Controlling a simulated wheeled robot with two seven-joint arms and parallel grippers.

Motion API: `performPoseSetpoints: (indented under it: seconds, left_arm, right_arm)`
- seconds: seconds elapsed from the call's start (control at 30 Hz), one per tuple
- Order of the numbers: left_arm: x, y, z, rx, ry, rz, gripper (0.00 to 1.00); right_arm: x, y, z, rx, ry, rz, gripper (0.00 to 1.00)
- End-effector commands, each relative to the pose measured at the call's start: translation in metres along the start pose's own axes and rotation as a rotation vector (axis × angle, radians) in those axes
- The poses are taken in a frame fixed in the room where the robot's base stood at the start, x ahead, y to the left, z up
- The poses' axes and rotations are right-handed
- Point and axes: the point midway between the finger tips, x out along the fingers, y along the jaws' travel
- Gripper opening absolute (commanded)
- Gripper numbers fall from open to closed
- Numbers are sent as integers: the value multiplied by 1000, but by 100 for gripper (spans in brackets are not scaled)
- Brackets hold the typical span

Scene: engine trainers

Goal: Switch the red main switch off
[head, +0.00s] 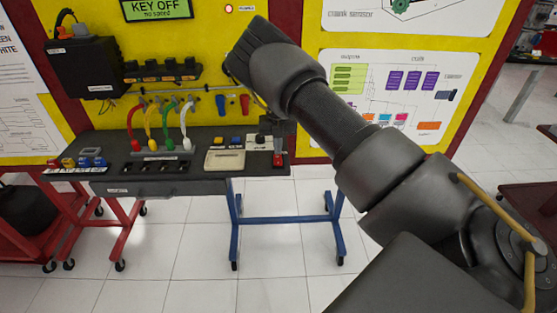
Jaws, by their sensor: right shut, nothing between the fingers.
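The red main switch (279,160) sits at the right end of the dark bench top. My right arm comes in from the right and reaches over the bench. My right gripper (279,146) points down just above the red switch, shut and empty, partly hidden behind my own forearm. I cannot tell whether its tips touch the switch or which way the switch is set. My left gripper is not in view.
The bench (200,187) carries a cream-coloured box (224,160) and several coloured cables (163,125) left of the switch. A yellow panel with a "KEY OFF" display (157,10) stands behind. The white tiled floor (285,270) in front is clear.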

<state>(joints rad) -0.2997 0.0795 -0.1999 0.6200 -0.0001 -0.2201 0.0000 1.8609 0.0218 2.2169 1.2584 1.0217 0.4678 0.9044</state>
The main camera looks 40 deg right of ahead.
Motion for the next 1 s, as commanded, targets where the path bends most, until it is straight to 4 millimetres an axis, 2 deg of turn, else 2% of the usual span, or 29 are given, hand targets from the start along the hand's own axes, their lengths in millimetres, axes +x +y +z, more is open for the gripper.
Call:
performPoseSetpoints:
  seconds: [1.0]
  left_arm:
    - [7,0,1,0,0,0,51]
  right_arm:
    - [13,0,0,0,0,-1,0]
